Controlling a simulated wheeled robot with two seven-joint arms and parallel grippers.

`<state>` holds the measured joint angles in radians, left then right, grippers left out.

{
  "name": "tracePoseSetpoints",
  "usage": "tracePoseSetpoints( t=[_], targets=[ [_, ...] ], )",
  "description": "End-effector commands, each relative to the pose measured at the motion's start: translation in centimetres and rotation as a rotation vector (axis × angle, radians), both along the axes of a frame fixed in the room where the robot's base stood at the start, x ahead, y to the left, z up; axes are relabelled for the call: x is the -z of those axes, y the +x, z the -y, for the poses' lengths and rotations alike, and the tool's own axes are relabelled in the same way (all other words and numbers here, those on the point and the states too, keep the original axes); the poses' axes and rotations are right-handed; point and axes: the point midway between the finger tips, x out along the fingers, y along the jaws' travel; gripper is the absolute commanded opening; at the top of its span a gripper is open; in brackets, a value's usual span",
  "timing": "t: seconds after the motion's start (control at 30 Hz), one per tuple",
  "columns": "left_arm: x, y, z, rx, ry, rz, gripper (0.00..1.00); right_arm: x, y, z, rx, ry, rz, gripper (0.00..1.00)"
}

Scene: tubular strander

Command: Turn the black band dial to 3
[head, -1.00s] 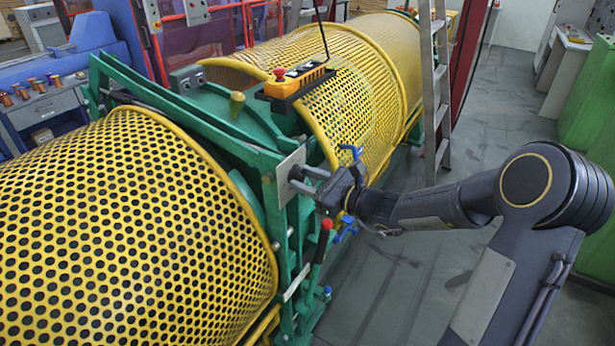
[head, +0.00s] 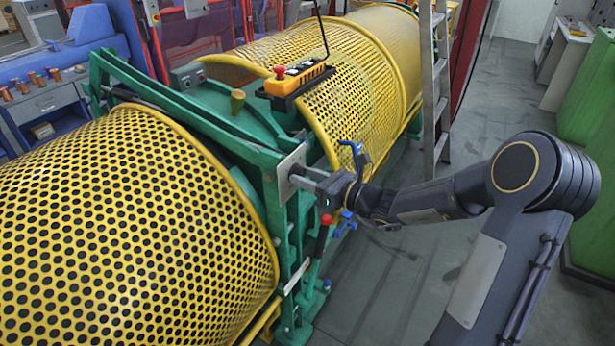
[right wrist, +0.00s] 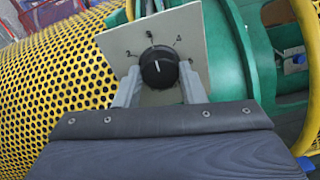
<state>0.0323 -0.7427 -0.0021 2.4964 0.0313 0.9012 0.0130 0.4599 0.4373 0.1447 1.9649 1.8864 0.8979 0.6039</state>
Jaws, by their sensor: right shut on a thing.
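The black dial (right wrist: 158,67) sits on a pale square plate (right wrist: 120,40) in the right wrist view, with small figures around it. A short white mark shows on its face; I cannot tell surely which figure it points at. My right gripper (right wrist: 160,85) has one finger on each side of the dial and is shut on it. In the head view the plate (head: 291,160) is on the green frame, and my right gripper (head: 308,178) reaches it from the right, hiding the dial. My left gripper is not in view.
Yellow perforated guards (head: 110,220) flank the green frame (head: 225,135). A red-tipped lever (head: 323,232) and blue handles (head: 352,148) are close to my right gripper.

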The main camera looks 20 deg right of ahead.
Motion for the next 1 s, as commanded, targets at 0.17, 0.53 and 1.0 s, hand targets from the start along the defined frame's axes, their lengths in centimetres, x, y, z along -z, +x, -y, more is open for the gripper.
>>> tracePoseSetpoints(
  t=[0.17, 0.53, 1.0],
  targets=[
    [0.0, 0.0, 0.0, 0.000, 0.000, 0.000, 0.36, 0.0, 0.0, 0.0, 0.001, 0.000, 0.000, 0.14],
    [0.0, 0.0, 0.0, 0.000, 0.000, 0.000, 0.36, 0.0, 0.0, 0.0, 0.001, -0.001, 0.000, 0.58],
    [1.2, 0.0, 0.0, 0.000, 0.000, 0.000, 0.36, -0.1, -4.5, 3.3, 0.006, -0.003, 0.002, 0.58]
  ],
)
